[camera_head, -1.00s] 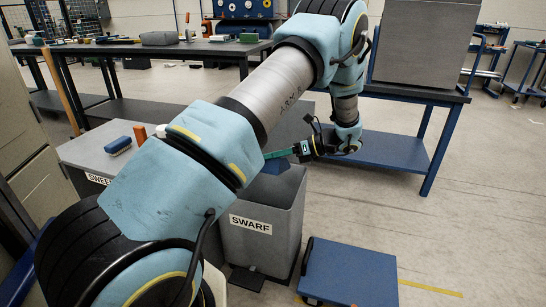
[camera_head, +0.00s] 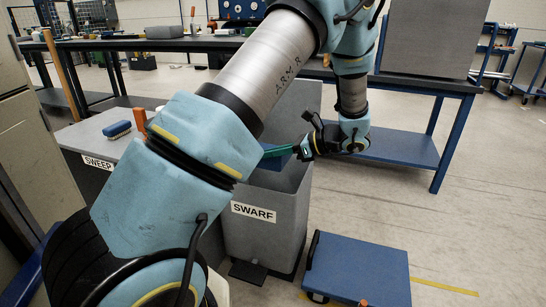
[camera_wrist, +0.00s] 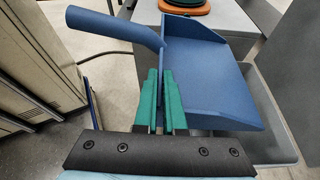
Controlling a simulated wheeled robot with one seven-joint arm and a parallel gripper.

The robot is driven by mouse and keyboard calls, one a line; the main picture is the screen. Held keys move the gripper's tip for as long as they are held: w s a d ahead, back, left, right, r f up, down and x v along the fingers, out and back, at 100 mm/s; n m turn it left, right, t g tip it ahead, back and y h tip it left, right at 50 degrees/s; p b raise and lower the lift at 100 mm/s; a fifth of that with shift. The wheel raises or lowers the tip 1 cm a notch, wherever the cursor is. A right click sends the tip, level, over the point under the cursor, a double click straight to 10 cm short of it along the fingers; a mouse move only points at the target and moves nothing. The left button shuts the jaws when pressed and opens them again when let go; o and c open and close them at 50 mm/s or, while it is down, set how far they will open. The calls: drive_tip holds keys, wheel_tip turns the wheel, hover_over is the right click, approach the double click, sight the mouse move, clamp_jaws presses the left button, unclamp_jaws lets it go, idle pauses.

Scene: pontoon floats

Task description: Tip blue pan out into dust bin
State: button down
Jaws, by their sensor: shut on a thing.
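The blue pan (camera_wrist: 210,75) fills the upper middle of the wrist view, with its round handle (camera_wrist: 112,26) pointing left. I see no load on its visible floor. My gripper (camera_wrist: 162,78) is shut on the pan near where the handle joins it. In the head view my gripper (camera_head: 278,153) is over the mouth of an open grey bin labelled SWARF (camera_head: 268,225). Only a small blue part of the pan (camera_head: 270,163) shows there; my arm hides the rest. A grey box labelled SWEEP (camera_head: 85,147) stands to the left; my arm hides part of it. No label reads dust.
A blue-topped low platform (camera_head: 358,268) stands on the floor right of the SWARF bin. A blue brush (camera_head: 117,130) lies on the SWEEP box. A blue-framed bench (camera_head: 410,150) stands behind on the right.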

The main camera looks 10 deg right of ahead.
drive_tip(key=shift+s+a+f+b, duration=0.15)
drive_tip(key=shift+s+f+b, duration=0.1)
drive_tip(key=shift+f+b, duration=0.35)
drive_tip(key=shift+n, duration=0.3)
wheel_tip(320, 180, up, 6)
drive_tip(key=p, duration=0.5)
drive_tip(key=shift+f, duration=0.2)
